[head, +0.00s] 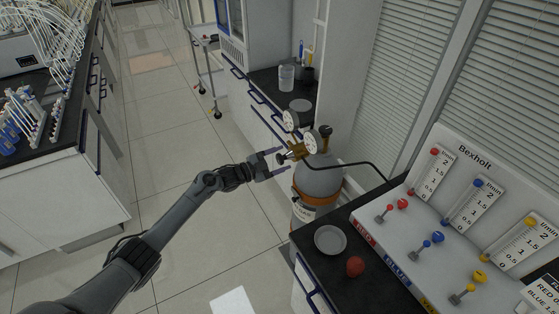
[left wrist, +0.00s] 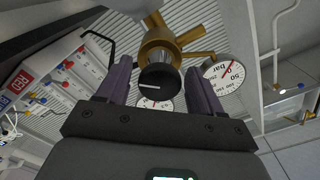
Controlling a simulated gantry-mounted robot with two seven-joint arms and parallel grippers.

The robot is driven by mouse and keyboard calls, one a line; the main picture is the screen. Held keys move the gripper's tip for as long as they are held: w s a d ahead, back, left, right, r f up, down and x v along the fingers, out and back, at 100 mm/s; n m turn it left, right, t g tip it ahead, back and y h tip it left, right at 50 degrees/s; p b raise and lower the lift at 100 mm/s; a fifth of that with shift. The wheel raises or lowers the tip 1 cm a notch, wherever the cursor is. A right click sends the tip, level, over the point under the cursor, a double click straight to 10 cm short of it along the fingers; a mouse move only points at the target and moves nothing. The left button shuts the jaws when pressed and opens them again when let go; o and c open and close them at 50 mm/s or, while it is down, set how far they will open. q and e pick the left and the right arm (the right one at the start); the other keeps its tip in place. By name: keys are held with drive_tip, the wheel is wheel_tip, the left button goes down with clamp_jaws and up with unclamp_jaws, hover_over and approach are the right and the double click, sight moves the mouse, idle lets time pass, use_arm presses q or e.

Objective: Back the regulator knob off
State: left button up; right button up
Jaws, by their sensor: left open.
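The regulator knob (left wrist: 158,84) is a black round cap with a white line on its face, fixed to a brass regulator body (left wrist: 172,45). The brass body also shows in the head view (head: 297,151), on top of a grey gas cylinder (head: 319,181). My left gripper (head: 277,163) is at the regulator's left side. In the left wrist view its purple fingers (left wrist: 158,78) stand open on either side of the knob, with narrow gaps visible. In the head view the knob is small and partly hidden by the fingers. My right gripper is in neither view.
Two round gauges (head: 291,121) sit on the regulator; one reads in bar in the wrist view (left wrist: 223,75). A black hose (head: 360,164) runs right toward the flowmeter panel (head: 462,165).

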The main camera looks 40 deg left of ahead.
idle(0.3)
use_arm(q)
drive_tip(key=c, duration=0.9)
drive_tip(key=shift+c, duration=0.2)
drive_tip(key=shift+n, duration=0.3)
